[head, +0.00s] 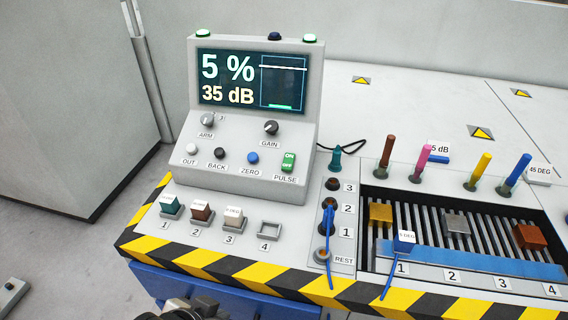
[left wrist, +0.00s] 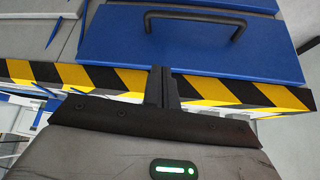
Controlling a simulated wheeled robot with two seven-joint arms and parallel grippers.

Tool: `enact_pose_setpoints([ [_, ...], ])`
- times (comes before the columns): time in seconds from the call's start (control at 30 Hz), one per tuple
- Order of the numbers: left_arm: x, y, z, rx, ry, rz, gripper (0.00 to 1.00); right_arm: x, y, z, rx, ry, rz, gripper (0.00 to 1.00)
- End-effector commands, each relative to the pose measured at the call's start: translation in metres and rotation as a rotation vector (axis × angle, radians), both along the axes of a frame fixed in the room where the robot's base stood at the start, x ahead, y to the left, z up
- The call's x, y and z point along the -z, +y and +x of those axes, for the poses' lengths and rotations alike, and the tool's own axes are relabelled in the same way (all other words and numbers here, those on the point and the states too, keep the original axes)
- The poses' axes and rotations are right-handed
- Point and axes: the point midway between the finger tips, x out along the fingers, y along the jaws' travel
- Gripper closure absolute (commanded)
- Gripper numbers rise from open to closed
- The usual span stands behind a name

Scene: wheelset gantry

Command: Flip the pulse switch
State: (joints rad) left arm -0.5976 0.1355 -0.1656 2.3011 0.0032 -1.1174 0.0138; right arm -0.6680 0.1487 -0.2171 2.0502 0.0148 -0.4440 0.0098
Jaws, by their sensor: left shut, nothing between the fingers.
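The pulse switch (head: 288,162) is a small green rocker at the lower right of the grey console (head: 250,185), above the label PULSE. My left gripper (head: 188,308) shows only in part at the bottom edge of the head view, in front of the bench and well below the switch. In the left wrist view its two dark fingers (left wrist: 161,86) are together and empty, before the striped bench edge. My right gripper is not in view.
The console screen (head: 253,81) reads 5 % and 35 dB. Knobs and buttons, including the blue ZERO button (head: 252,158), sit near the switch. Labelled blocks, cable sockets and coloured pegs stand on the bench. A blue drawer (left wrist: 215,45) with a dark handle is below the striped edge.

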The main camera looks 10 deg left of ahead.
Motion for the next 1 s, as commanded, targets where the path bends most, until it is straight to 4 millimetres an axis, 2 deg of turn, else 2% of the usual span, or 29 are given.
enact_pose_setpoints([
  [0.13,-0.022,0.007,0.0,-0.029,0.084,0.028,1.0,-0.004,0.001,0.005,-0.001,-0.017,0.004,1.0],
  [0.23,-0.041,0.005,0.018,-0.056,0.091,0.035,1.0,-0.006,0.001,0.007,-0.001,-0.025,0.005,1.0],
  [0.37,-0.064,-0.004,0.056,-0.088,0.023,0.025,1.0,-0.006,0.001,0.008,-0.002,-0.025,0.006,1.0],
  [0.47,-0.084,-0.015,0.092,-0.109,-0.061,0.01,1.0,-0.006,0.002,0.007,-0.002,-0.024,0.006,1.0],
  [0.7,-0.156,-0.039,0.181,-0.162,-0.307,-0.025,1.0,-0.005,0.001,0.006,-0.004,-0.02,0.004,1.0],
  [0.83,-0.19,-0.046,0.211,-0.187,-0.405,-0.041,1.0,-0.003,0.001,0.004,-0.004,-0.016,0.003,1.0],
  [1.0,-0.206,-0.049,0.224,-0.2,-0.452,-0.05,1.0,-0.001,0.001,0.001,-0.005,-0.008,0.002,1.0],
])
